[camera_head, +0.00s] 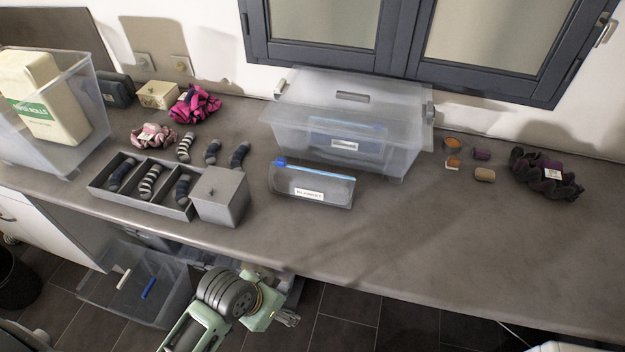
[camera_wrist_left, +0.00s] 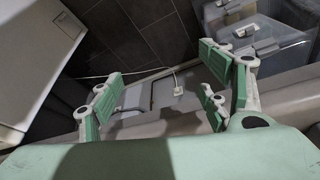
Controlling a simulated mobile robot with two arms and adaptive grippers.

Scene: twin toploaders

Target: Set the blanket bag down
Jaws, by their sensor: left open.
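The blanket bag (camera_head: 318,187) is a clear pouch with a blue zip edge and a white label. It lies on the grey worktop (camera_head: 400,225), in front of the large translucent bin, with no gripper touching it. My left gripper (camera_head: 285,317) is low in front of the worktop's front edge, apart from the bag. In the left wrist view my left gripper (camera_wrist_left: 163,95) has its green fingers spread, with nothing held between them. The bag is not clearly visible in that view. My right gripper is not in view.
A lidded translucent bin (camera_head: 345,150) stands behind the bag. A grey box (camera_head: 220,197) and a divided sock tray (camera_head: 140,187) are to its left. Small tins and a dark scrunchie (camera_head: 545,175) lie right. The front right worktop is clear. A clear crate (camera_head: 140,285) is below.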

